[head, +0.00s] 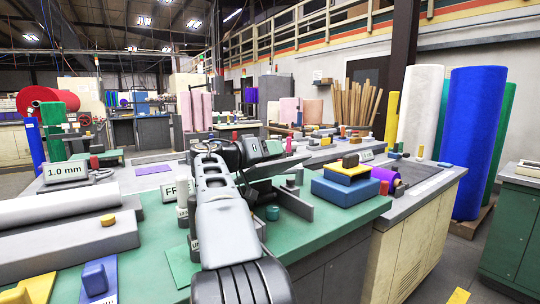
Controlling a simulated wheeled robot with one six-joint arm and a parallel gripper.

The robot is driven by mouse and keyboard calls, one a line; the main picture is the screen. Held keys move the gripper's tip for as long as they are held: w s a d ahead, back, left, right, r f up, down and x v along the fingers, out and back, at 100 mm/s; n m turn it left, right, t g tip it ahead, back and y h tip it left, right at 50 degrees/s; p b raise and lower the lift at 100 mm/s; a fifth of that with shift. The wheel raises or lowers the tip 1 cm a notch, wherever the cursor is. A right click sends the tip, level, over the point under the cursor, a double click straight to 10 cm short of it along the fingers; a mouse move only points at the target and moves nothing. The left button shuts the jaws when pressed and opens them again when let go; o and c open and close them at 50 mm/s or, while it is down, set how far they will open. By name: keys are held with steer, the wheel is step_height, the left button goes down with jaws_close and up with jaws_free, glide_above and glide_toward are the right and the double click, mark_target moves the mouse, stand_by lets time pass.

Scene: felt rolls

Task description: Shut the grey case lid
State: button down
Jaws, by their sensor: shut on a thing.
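The grey case (292,203) sits on the green bench top, to the right of my arm. Its grey lid (285,166) stands raised and tilted above it, so the case is partly open. My gripper (262,157) is at the left part of the lid and is shut on it; the dark wrist and arm hide the fingertips and the left side of the case.
A blue box (345,192) with a yellow block on top stands right of the case. A small teal cylinder (272,213) is in front of it. Bottles (190,205) stand close left of my arm. A white roll (55,208) lies at left.

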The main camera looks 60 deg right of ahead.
mark_target(264, 164)
steer(key=c, duration=0.8)
jaws_free()
steer(key=shift+c, duration=0.2)
steer(key=shift+p+v, duration=0.35)
steer(key=shift+v, duration=3.4)
steer(key=shift+c, duration=0.4)
